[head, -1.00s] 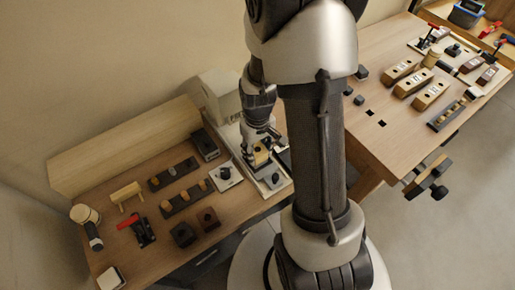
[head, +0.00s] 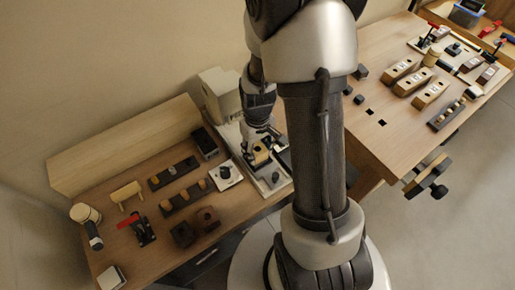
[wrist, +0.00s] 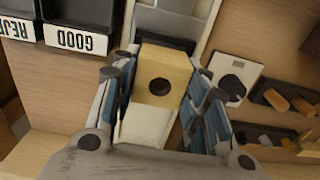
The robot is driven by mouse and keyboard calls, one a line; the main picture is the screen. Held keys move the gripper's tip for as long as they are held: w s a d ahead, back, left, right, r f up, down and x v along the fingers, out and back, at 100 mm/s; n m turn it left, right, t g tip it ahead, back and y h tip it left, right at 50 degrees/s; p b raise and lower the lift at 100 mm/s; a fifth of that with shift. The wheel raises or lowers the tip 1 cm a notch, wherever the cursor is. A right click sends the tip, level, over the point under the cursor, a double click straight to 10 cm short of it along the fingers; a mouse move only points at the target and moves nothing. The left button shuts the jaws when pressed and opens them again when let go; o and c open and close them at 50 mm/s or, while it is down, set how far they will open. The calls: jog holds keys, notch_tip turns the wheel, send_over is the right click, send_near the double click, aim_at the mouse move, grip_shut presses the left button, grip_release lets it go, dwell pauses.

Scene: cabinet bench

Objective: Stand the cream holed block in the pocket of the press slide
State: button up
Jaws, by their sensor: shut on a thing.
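The cream holed block (wrist: 161,77) is between the fingers of my gripper (wrist: 160,100) in the wrist view, its round dark hole facing the camera. My gripper is shut on it. In the head view, my gripper (head: 261,148) holds the block (head: 260,155) over the pale press base, right of the white knob plate. The pale press slide track (wrist: 172,22) runs behind and below the block in the wrist view. A dark recess lies just beyond the block's top edge. I cannot tell if the block touches the slide; the pocket is not clearly visible.
The tall press body (head: 218,95) stands behind my gripper. A white plate with a black knob (wrist: 234,76) is close on the right in the wrist view. A GOOD tray (wrist: 80,38) is at upper left. Dark racks with wooden pegs (head: 182,197) lie left on the bench.

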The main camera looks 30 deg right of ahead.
jog(key=shift+f+b, duration=0.75)
jog(key=shift+f, duration=0.3)
dwell(1.2)
jog(key=o, duration=1.1)
jog(key=shift+o, duration=0.4)
jog(key=shift+o, duration=0.6)
jog(key=shift+r+p, duration=2.85)
jog(key=shift+r, duration=0.65)
